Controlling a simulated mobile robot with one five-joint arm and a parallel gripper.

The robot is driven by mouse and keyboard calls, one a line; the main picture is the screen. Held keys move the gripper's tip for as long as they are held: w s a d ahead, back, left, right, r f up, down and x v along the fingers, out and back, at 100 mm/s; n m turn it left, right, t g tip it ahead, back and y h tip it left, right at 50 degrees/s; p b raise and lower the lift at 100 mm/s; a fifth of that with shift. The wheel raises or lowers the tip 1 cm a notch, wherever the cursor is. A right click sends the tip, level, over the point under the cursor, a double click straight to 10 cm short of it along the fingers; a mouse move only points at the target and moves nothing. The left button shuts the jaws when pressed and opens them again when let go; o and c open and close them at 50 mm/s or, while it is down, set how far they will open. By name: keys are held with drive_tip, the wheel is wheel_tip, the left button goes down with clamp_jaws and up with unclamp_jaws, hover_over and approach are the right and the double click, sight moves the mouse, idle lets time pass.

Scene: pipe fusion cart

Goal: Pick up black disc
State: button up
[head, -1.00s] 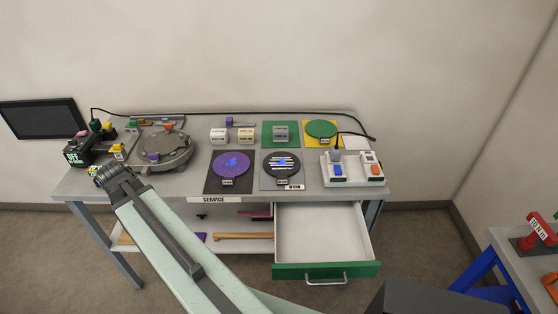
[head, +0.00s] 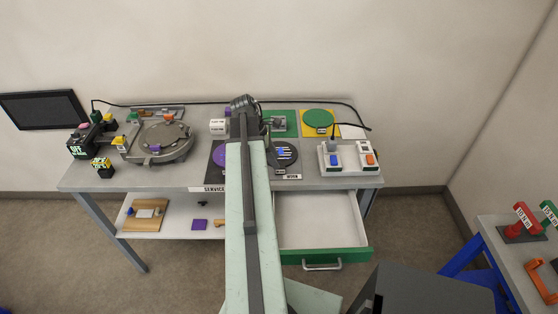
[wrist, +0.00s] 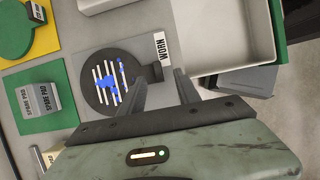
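The black disc (head: 288,154) lies on a grey mat marked WORN on the cart top, right of centre. In the wrist view the black disc (wrist: 94,92) has white stripes, blue blotches and a dark tab (wrist: 153,73) on its edge. My gripper (wrist: 159,77) is open and empty, with its two fingers spread apart. The fingers point toward the tab side of the disc, and the tab shows between their tips. I cannot tell the height gap. In the head view my arm covers the disc's left side.
A purple disc (head: 219,155) lies just left, partly behind my arm. Spare pad blocks (wrist: 43,98) and a green disc (head: 318,118) are behind. A switch box (head: 347,158) stands to the right. An open, empty drawer (head: 318,219) juts out in front.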

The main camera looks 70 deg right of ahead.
drive_tip(key=b+x, duration=0.5)
drive_tip(key=shift+w+d+f, duration=0.1)
drive_tip(key=shift+w+f, duration=0.1)
drive_tip(key=shift+w, duration=0.05)
drive_tip(key=shift+s+r, duration=0.1)
drive_tip(key=shift+r, duration=0.05)
clamp_jaws()
idle(1.0)
